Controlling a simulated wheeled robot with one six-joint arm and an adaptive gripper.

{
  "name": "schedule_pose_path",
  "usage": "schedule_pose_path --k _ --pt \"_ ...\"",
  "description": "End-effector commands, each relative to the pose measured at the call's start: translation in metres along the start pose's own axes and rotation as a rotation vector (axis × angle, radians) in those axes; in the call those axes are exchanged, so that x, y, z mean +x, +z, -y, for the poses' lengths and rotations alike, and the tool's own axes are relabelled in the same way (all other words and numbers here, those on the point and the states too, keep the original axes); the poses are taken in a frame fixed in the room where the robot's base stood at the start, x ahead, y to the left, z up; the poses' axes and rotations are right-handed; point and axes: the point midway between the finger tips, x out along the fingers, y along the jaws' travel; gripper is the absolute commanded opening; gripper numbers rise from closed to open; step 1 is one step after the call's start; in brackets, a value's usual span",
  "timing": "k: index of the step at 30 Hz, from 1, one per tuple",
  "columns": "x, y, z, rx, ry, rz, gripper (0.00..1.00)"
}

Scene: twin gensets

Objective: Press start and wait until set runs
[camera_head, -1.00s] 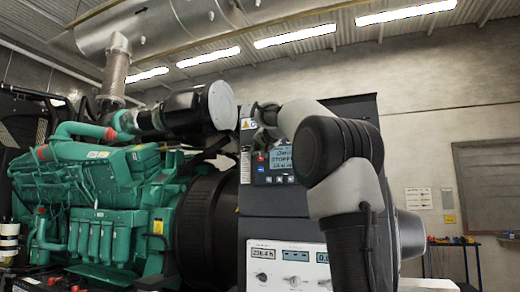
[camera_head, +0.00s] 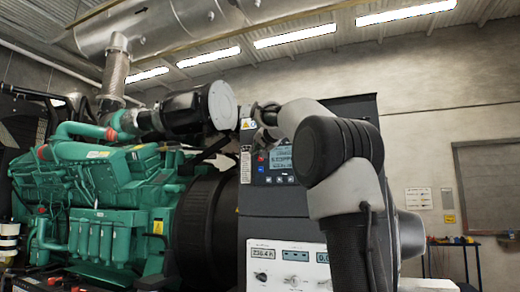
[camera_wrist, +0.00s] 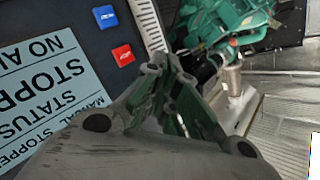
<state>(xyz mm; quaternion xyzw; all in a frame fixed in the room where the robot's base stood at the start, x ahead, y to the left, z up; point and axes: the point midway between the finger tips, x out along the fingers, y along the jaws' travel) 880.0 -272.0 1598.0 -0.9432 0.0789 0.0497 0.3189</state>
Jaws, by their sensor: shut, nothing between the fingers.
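The dark control panel (camera_head: 275,180) stands upright on the genset, partly behind my arm. In the wrist view its pale screen (camera_wrist: 45,95) is upside down and reads "STATUS", "STOPPED" and "MANUAL STOPPED". A blue button (camera_wrist: 108,14) and a red button (camera_wrist: 122,55) show beside the screen. No start button can be made out. My gripper (camera_wrist: 162,68) is shut and empty, its fingertips close to the red button in the picture. I cannot tell whether it touches the panel. In the head view my gripper (camera_head: 267,114) is small and dark at the panel's upper left.
The green engine (camera_head: 100,185) fills the left, with a black air filter (camera_head: 185,110) close to the panel. A white meter panel (camera_head: 285,265) is below. A table with tools (camera_head: 455,242) stands by the right wall.

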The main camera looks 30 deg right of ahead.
Motion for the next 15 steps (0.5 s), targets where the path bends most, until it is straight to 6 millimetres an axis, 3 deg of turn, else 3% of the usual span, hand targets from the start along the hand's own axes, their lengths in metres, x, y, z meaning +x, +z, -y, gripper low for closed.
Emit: schedule_pose_path --k 15 --pt "0.0050 -0.0041 -0.0041 0.000 0.001 -0.001 0.00"
